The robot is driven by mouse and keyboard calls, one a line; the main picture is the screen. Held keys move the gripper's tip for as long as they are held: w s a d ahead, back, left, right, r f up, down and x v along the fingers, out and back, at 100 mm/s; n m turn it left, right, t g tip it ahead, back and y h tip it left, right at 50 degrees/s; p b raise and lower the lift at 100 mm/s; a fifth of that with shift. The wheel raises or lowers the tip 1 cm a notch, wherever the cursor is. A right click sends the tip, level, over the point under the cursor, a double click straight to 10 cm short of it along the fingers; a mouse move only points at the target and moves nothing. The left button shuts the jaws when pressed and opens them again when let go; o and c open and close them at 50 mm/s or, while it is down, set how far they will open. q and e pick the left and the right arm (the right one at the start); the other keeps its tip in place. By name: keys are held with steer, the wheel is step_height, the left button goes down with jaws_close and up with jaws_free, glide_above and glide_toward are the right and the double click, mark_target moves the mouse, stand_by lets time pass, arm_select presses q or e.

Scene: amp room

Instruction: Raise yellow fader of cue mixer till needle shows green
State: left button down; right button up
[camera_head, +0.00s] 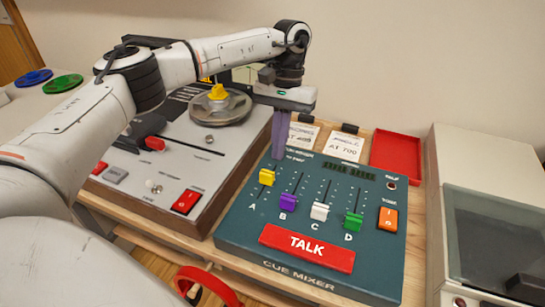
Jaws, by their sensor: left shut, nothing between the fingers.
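The cue mixer (240,232) is a dark teal panel with faders marked A to D. The yellow fader (267,177) is in column A and sits farther up the panel than the purple (288,202), white (320,211) and green (353,221) faders. My left gripper (280,156) points down, shut and empty, just behind the yellow fader at the panel's upper left. I cannot tell whether it touches the fader. The fingers hide the top of column A. No needle can be made out. My right gripper is not in view.
A red TALK bar (306,247) and an orange switch (388,219) are on the mixer. A grey turntable (190,150) stands to the left. White cards (343,145) and a red tray (396,157) lie behind. A beige cabinet (470,150) stands right.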

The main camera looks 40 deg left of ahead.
mark_target(268, 171)
arm_select(q)
steer(key=s, duration=0.2)
steer(key=shift+s+d, duration=0.25)
steer(key=shift+s, duration=0.15)
steer(key=shift+s+d, duration=0.2)
steer(key=shift+s, duration=0.35)
steer(key=shift+s+d+f+p, duration=0.1)
steer(key=shift+s+p, duration=0.15)
steer(key=shift+p, duration=0.05)
steer(key=shift+s, duration=0.5)
steer(key=shift+w, duration=0.2)
